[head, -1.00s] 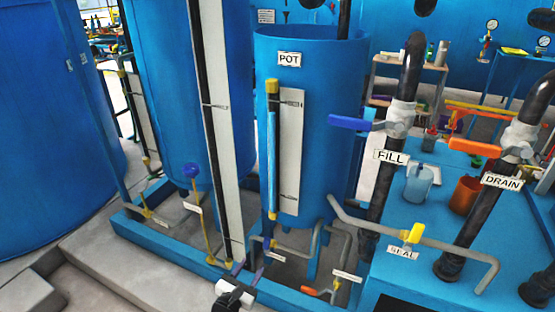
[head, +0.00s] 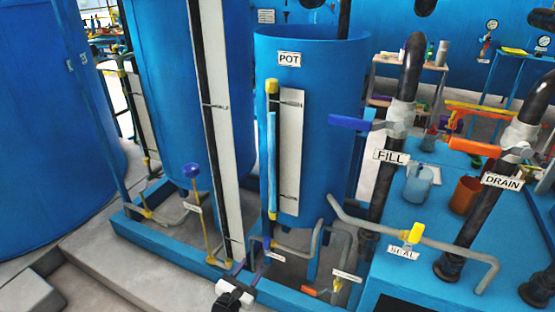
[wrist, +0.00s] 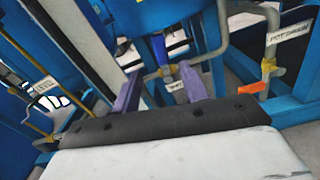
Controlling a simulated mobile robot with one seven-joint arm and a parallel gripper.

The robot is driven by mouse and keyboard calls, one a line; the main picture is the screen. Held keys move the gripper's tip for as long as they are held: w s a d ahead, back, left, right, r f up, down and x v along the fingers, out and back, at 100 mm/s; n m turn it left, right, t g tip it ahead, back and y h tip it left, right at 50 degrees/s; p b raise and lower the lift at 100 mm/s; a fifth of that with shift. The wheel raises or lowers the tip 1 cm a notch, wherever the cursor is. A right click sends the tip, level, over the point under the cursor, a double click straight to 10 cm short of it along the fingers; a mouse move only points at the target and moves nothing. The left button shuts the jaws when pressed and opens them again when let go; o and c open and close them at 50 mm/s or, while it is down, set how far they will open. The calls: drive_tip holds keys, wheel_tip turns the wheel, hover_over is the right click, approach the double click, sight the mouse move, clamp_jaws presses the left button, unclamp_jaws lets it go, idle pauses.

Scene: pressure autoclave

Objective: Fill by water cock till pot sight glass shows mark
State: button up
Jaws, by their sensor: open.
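The blue pot (head: 312,130) carries a sight glass (head: 272,165), a thin upright tube beside a white scale board (head: 291,150). The tube looks light blue along most of its length; the exact water level and any mark cannot be made out. A small cock with a dark blue handle (wrist: 159,48) and brass body (wrist: 165,72) sits below the tube; its label is too blurred to read. My gripper (wrist: 160,90) is open with purple fingers apart, low in front of this cock. In the head view my gripper (head: 250,268) is near the blue frame rail. Contact cannot be told.
A FILL pipe with a blue lever (head: 350,123) stands right of the pot, and a DRAIN pipe with an orange lever (head: 475,147) beyond it. A yellow SEAL cock (head: 413,233) and an orange-handled drain cock (wrist: 250,88) are nearby. Pipes crowd the gripper's right.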

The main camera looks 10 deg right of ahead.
sight(266, 244)
drive_tip(key=shift+f, duration=0.1)
idle(0.3)
drive_tip(key=b+x, duration=0.2)
drive_tip(key=x, duration=1)
drive_tip(key=shift+b, duration=0.3)
clamp_jaws()
idle(0.4)
